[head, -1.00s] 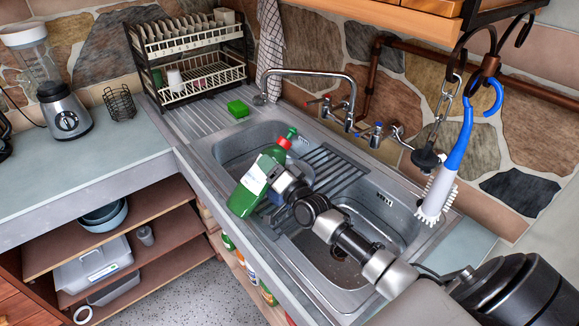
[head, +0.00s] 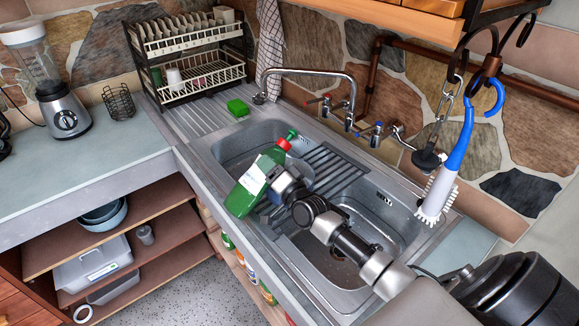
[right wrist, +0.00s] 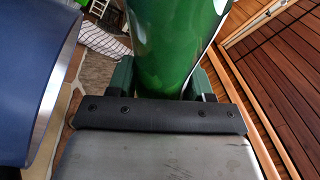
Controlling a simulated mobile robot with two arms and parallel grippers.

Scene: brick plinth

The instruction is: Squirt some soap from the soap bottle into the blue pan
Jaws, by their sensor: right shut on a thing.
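The soap bottle (head: 254,186) is green with a white label and a red cap (head: 284,144). It is tilted over the left sink basin, its cap end up and to the right. My right gripper (head: 272,174) is shut around the bottle's body, which also fills the top middle of the right wrist view (right wrist: 168,45). A blue curved pan side with a pale rim (right wrist: 38,70) is close at the left of the right wrist view. In the head view a bluish pan part (head: 301,172) shows in the sink, mostly hidden behind bottle and gripper. My left gripper is not seen.
The metal sink (head: 236,139) has two basins, with a tap (head: 346,78) behind. A green sponge (head: 237,108) lies behind the left basin. A dish rack (head: 186,50) stands at the back left. A white and blue brush (head: 440,190) hangs at the right.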

